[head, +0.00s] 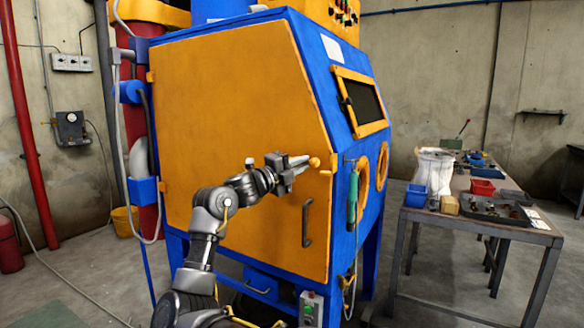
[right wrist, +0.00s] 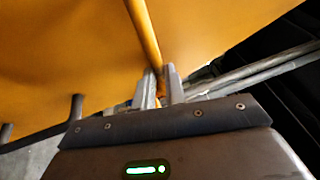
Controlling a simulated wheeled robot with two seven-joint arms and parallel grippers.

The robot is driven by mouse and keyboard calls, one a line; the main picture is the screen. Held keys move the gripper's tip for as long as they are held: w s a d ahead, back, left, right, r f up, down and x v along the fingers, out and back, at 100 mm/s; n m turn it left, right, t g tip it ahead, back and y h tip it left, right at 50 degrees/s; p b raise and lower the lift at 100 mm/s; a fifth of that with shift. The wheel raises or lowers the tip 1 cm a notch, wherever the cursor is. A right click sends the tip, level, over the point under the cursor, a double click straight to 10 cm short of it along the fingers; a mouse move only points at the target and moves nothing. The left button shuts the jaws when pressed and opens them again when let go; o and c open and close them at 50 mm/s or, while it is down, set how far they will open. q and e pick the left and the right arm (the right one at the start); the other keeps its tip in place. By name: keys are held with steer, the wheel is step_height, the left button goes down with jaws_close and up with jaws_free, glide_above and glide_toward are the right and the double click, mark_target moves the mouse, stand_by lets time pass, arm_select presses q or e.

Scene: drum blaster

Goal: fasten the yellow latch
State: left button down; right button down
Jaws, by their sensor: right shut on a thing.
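The yellow latch (head: 315,162) is at the right edge of the big yellow door (head: 235,110) of the blue cabinet. The door looks flush with the blue frame; any small gap cannot be told. My left gripper is not in view.
A dark door handle (head: 307,223) stands out below my right gripper. A green-handled tool (head: 352,197) hangs on the blue frame to the right. A workbench (head: 480,222) with bins and trays stands further right. A yellow bucket (head: 126,221) stands at left.

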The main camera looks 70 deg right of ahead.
steer(key=shift+f, duration=0.1)
steer(key=c, duration=1.5)
jaws_free()
steer(key=shift+o, duration=0.2)
